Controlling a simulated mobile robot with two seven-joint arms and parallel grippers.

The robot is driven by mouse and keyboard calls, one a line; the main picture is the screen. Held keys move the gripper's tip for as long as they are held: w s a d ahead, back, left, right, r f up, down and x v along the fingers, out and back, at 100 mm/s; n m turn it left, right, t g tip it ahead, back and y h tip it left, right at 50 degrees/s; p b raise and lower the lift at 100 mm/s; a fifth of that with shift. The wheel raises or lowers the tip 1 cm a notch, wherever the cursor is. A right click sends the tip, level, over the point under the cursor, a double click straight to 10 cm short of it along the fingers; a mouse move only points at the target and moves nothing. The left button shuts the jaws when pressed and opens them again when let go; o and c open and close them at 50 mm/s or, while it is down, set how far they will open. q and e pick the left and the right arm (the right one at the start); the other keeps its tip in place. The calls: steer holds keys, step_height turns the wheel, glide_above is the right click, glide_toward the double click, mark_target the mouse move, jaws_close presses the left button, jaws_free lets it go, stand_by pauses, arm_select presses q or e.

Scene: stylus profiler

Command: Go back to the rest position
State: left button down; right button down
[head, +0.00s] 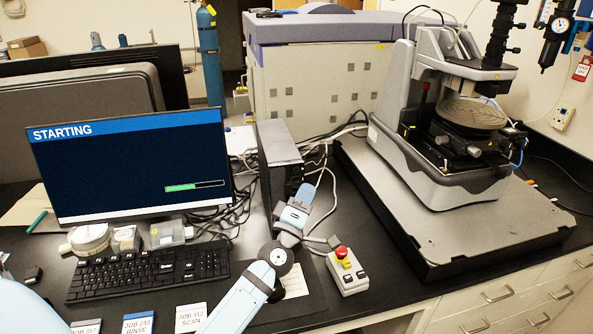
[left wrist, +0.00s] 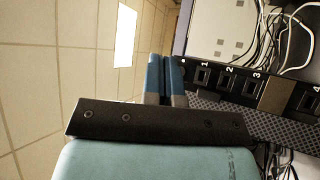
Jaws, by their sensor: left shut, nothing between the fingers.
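My left gripper (head: 303,192) is at the centre of the head view, beside the dark control box (head: 277,145). In the left wrist view its two blue-grey fingers (left wrist: 166,78) are shut together with nothing between them. In that view a dark panel with numbered switches (left wrist: 228,82) is just right of the fingers. I cannot tell whether the fingers touch it. My right gripper is in neither view. The monitor (head: 130,155) reads "STARTING" with a partly filled green bar. The stylus profiler (head: 440,110) stands on its grey slab at the right.
A keyboard (head: 150,271) lies below the monitor. A small control box with a red button (head: 346,271) sits right of my left forearm. Loose cables (head: 330,150) run behind the gripper. Job cards (head: 191,317) lie along the front edge. A large grey-white cabinet (head: 310,80) stands behind.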

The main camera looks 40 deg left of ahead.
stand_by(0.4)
arm_select(q)
steer(key=s+d+f+m+g+h, duration=0.2)
steer(key=s+d+f+m, duration=0.1)
steer(key=f, duration=0.3)
steer(key=s+d+f+m+g+h, duration=0.2)
steer(key=s+d+f+m+h, duration=0.1)
steer(key=s+d+f+m, duration=0.1)
steer(key=s+d+f+m+g+h, duration=0.2)
steer(key=s+d+f+m, duration=0.2)
steer(key=f+m, duration=0.2)
steer(key=shift+s+f+h, duration=0.15)
steer(key=shift+f, duration=0.5)
steer(key=shift+s+f+h, duration=0.1)
steer(key=shift+f+h, duration=0.05)
steer(key=shift+f, duration=0.5)
steer(key=s+d+f+m+g, duration=0.4)
steer(key=s+f, duration=0.7)
steer(key=s, duration=0.3)
steer(key=shift+f+m+g, duration=0.4)
steer(key=shift+m+g, duration=0.4)
steer(key=shift+m, duration=0.3)
steer(key=shift+s, duration=0.1)
